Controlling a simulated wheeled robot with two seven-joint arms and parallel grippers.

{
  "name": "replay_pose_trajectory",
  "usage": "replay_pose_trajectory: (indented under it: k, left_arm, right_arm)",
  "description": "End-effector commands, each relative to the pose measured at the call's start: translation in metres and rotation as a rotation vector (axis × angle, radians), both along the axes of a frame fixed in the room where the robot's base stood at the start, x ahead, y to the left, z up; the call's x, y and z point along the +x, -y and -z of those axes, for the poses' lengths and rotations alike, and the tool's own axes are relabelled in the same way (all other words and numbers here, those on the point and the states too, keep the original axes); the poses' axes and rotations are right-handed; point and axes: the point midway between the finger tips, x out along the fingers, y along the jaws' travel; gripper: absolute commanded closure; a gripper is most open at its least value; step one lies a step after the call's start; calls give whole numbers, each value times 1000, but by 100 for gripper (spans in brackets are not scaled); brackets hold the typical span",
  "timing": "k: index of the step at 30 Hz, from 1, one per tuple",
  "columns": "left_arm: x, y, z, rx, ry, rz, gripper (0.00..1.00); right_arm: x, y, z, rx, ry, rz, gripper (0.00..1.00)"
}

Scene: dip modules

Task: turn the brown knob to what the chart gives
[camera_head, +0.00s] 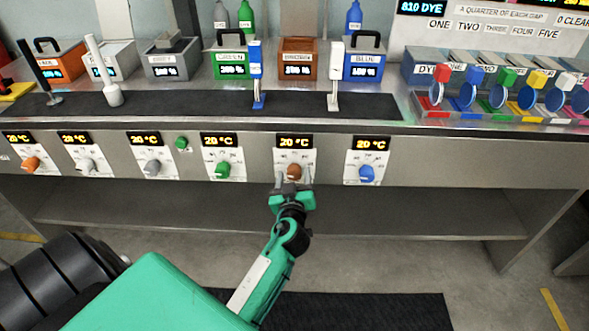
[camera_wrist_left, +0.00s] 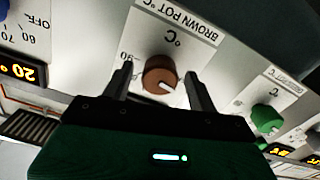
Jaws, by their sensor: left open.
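The brown knob (camera_head: 294,171) sits on a white dial plate on the bench front, under a display reading 20 °C (camera_head: 295,141). In the left wrist view the brown knob (camera_wrist_left: 160,76) has a white pointer mark, and its plate reads BROWN POT °C (camera_wrist_left: 178,18). My left gripper (camera_head: 292,183) is right in front of this knob. In the left wrist view its two fingers (camera_wrist_left: 158,84) stand apart on either side of the knob, with visible gaps. Part of the chart (camera_head: 480,28) shows at the top right, with 810 DYE and A QUARTER OF EACH CAP; its upper part is cut off. My right gripper is not in view.
A green knob (camera_head: 222,170) and a blue knob (camera_head: 367,174) flank the brown one, each under a 20 °C display. Coloured pots, including the brown pot (camera_head: 298,59), stand on the bench behind a dark mat (camera_head: 200,104). A rack of coloured dye caps (camera_head: 497,97) is at right.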

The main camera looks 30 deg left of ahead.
Motion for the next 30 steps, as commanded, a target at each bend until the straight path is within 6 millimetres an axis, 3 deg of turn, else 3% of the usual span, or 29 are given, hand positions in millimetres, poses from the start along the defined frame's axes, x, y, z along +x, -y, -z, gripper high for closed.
replay_pose_trajectory:
  k: [8,15,30]
  left_arm:
    - [0,0,0,0,0,0,41]
    - [0,0,0,0,0,-1,86]
    - [-1,0,0,105,-65,-2,86]
  right_arm:
    - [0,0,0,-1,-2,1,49]
    - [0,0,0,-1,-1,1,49]
    - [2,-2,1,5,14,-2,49]
